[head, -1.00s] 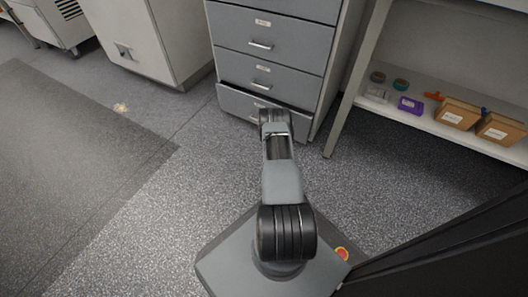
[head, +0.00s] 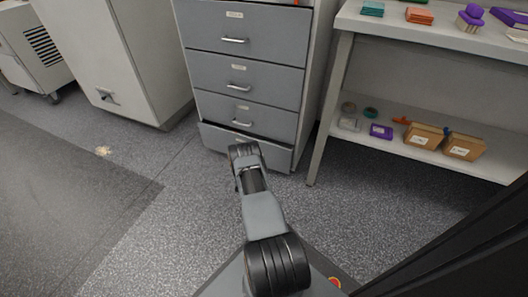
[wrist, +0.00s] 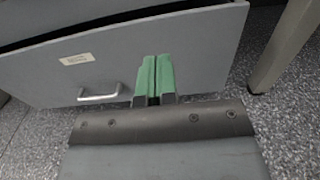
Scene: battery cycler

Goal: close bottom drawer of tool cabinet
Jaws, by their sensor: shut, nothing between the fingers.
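The grey tool cabinet (head: 248,75) stands ahead in the head view. Its bottom drawer (head: 278,154) sticks out a little, with a dark gap along its top; the drawers above it look flush. In the wrist view the bottom drawer's front (wrist: 200,50) fills the upper part, with a label (wrist: 76,59) and a silver handle (wrist: 100,95) left of my fingers. My gripper (wrist: 153,70) is shut and empty, its green fingertips in front of the drawer face, right of the handle. I cannot tell whether they touch it. My wrist partly hides the drawer in the head view.
A workbench with a lower shelf (head: 400,148) stands right of the cabinet; its leg (head: 328,120) is close to the drawer. A pale cabinet (head: 115,60) stands to the left. The speckled floor (head: 185,215) at left front is clear.

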